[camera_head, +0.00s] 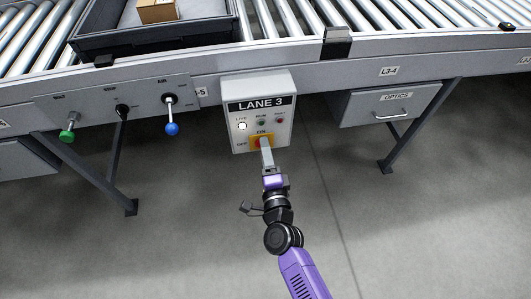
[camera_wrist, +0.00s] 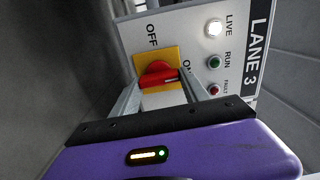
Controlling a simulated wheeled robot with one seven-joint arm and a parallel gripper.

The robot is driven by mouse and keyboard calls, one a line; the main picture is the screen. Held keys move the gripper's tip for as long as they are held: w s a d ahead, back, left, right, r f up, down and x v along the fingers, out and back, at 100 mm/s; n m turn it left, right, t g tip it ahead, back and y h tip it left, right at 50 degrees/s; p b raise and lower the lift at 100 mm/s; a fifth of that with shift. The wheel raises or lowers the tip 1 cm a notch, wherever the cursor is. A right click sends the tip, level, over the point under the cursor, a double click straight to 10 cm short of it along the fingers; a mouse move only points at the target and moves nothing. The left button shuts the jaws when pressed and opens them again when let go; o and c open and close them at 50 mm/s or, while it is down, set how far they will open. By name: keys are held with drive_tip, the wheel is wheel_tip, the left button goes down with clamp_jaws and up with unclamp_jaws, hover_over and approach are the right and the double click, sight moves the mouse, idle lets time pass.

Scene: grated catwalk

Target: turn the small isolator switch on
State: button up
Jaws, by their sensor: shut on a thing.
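The isolator switch is a red rotary handle (camera_wrist: 158,75) on a yellow plate (camera_wrist: 144,56), on the front of the grey LANE 3 box (camera_head: 282,83). The plate also shows in the head view, partly behind my gripper (camera_head: 265,147). In the wrist view my gripper (camera_wrist: 160,90) has its two fingers at either end of the red handle, shut on it. The handle lies sideways in that turned view, with its pale-marked end toward the ON label. The OFF label (camera_wrist: 152,35) is off to the handle's side. The LIVE lamp (camera_wrist: 213,28) glows white.
The RUN (camera_wrist: 214,62) and FAULT lamps look dark. The box hangs below a roller conveyor (camera_head: 285,20). To its left are a green knob (camera_head: 67,135) and a blue-ended lever (camera_head: 172,128). To the right is an OPTICS drawer (camera_head: 388,105). The floor below is open.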

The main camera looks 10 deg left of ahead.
drive_tip(key=shift+m, duration=0.3)
drive_tip(key=o, duration=1.4)
drive_tip(key=v, duration=0.7)
drive_tip(key=shift+s+d+p, duration=0.15)
drive_tip(key=shift+s+p, duration=0.15)
drive_tip(key=shift+s, duration=0.1)
